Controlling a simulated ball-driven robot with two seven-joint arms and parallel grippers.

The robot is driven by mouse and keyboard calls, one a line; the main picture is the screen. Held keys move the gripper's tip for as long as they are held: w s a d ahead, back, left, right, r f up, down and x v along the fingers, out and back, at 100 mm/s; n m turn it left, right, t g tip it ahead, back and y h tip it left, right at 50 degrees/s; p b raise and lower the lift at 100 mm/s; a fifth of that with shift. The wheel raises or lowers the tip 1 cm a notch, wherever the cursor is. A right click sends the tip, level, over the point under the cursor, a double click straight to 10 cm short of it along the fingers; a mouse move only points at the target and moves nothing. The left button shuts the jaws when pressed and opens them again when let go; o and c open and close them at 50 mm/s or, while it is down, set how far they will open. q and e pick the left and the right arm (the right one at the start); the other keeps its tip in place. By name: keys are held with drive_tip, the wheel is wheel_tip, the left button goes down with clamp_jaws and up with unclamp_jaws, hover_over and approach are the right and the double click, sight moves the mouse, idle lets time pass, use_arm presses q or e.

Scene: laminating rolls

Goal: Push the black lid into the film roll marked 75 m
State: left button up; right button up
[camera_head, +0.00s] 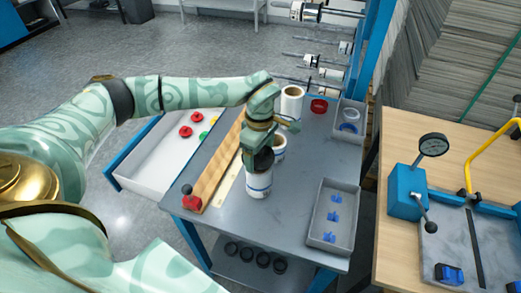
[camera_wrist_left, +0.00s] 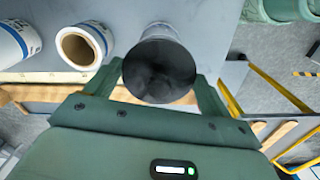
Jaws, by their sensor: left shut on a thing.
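My left gripper (camera_head: 260,150) points down at the front film roll (camera_head: 258,184) on the grey table. It is shut on the black lid (camera_wrist_left: 158,70), which sits between its fingers in the left wrist view. The lid is at the roll's top end; I cannot tell whether it is seated in the core. The roll is white with blue bands and stands upright; its marking is not readable. A second roll (camera_head: 279,147) stands just behind, partly hidden by the gripper, and a third (camera_head: 291,103) stands farther back. My right gripper is not in view.
A wooden rail (camera_head: 216,163) runs left of the rolls. A grey tray (camera_head: 350,238) with blue pieces lies at the front right. Several black lids (camera_head: 247,255) lie on the lower shelf.

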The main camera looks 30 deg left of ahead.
use_arm(q)
drive_tip(key=shift+f+b, duration=0.95)
drive_tip(key=shift+f, duration=0.6)
drive_tip(key=shift+s+f, duration=0.1)
drive_tip(key=shift+f, duration=0.1)
drive_tip(key=o, duration=0.9)
wheel_tip(320, 180, up, 16)
drive_tip(key=p, duration=0.3)
drive_tip(key=shift+r, duration=0.15)
